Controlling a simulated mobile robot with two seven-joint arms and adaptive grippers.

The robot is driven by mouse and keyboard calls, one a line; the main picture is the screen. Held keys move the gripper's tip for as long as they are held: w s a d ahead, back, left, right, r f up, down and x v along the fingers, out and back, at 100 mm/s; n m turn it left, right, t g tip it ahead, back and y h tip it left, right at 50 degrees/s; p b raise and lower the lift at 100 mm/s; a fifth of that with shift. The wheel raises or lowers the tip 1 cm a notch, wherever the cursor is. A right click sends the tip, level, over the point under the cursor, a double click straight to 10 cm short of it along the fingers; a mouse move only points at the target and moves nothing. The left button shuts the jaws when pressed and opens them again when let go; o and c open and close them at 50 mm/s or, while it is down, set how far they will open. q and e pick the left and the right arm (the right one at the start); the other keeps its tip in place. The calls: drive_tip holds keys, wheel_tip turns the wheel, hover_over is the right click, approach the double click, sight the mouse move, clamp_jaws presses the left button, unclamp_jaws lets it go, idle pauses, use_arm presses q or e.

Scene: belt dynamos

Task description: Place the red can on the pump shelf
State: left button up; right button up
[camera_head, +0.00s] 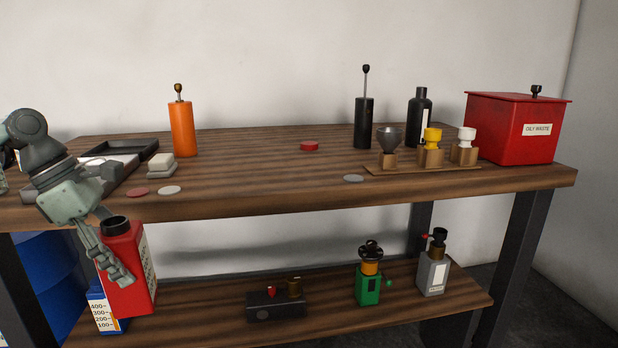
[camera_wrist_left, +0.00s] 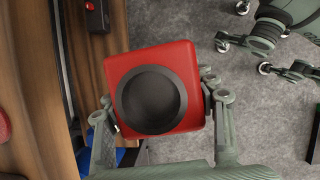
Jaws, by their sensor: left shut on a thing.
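The red can (camera_head: 132,268), with a black round cap and a pale label on its right side, is held by my left gripper (camera_head: 118,272) in front of the left part of the bench. In the left wrist view the red can (camera_wrist_left: 115,72) is seen from above, with a finger on each side. The pump shelf (camera_head: 215,318) is the lower wooden board; it carries a dark block pump (camera_head: 277,304), a green pump (camera_head: 368,285) and a grey pump (camera_head: 433,270). A gap between can and shelf cannot be judged. My right gripper is not in view.
A blue-and-white measuring box (camera_head: 104,312) stands behind and below the can, near a blue drum (camera_head: 50,275). The bench top (camera_head: 250,185) lies above the shelf. The shelf's left-middle stretch is clear. Dark bench legs (camera_head: 508,250) stand at the right.

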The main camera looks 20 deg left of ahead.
use_arm(q)
drive_tip(key=w+d+f+m+g+y+p, duration=0.1)
drive_tip(key=w+d+f+m+g+y, duration=0.2)
drive_tip(key=d+m, duration=0.95)
drive_tip(key=w+d+f+m+g+p, duration=0.15)
drive_tip(key=w+d+m+g, duration=0.25)
drive_tip(key=d+m, duration=0.85)
drive_tip(key=shift+y, duration=0.3)
drive_tip(key=f, duration=0.5)
drive_tip(key=shift+s+d, duration=0.2)
drive_tip(key=shift+d, duration=0.1)
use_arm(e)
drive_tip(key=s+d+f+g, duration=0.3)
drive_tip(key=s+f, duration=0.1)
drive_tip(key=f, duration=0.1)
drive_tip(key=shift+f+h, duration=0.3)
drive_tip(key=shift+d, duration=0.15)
